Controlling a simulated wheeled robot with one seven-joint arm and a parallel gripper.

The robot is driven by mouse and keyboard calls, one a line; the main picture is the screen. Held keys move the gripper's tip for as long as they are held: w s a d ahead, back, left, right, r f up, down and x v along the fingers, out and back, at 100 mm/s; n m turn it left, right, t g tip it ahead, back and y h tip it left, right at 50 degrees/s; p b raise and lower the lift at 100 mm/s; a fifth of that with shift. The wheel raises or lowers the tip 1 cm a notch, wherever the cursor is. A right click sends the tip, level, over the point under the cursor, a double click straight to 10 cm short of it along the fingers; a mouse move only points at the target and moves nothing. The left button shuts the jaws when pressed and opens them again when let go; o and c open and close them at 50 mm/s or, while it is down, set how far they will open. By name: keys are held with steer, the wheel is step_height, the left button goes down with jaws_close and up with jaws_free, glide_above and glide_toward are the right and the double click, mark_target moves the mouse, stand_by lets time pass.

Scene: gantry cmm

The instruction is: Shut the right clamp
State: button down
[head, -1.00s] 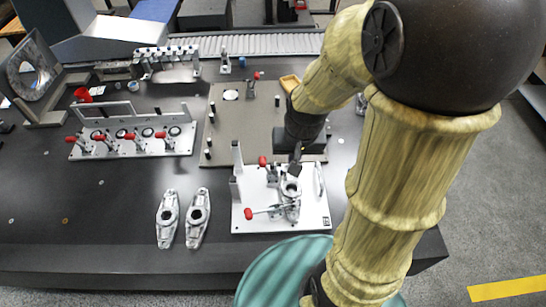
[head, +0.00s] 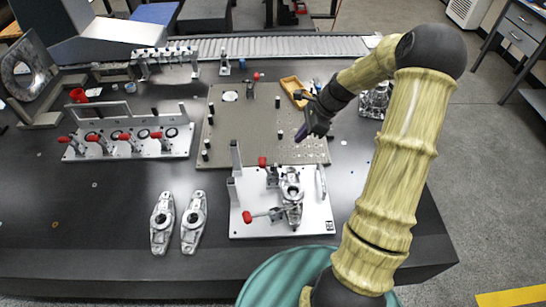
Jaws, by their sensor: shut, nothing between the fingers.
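A white fixture plate (head: 265,230) at the front middle holds a grey metal casting (head: 291,195). Two clamps with red handles stand on this plate. The rear clamp's handle (head: 262,162) points up, beside the casting's far end. The front clamp's handle (head: 248,217) lies low and points left, with its bar running right to the casting. I cannot tell whether either clamp presses on the casting. My gripper (head: 300,133) is shut and empty, in the air behind and above the fixture, apart from both clamps.
Two loose castings (head: 162,223) lie left of the fixture. A plate with several red-handled clamps (head: 125,150) stands further left. Behind are a brown-grey base plate (head: 235,140), a yellow tray (head: 294,88) and a roller conveyor (head: 260,48).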

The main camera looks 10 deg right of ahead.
steer(key=shift+f, duration=0.1)
steer(key=p+x, duration=0.1)
steer(key=x, duration=0.3)
steer(key=a+r+p+x, duration=0.1)
steer(key=x, duration=0.3)
steer(key=a+p+x, duration=0.1)
steer(key=x, duration=0.3)
steer(key=shift+w+a, duration=0.25)
steer(key=shift+a, duration=0.05)
steer(key=shift+a+f, duration=0.1)
steer(key=shift+a, duration=0.1)
steer(key=shift+w, duration=0.15)
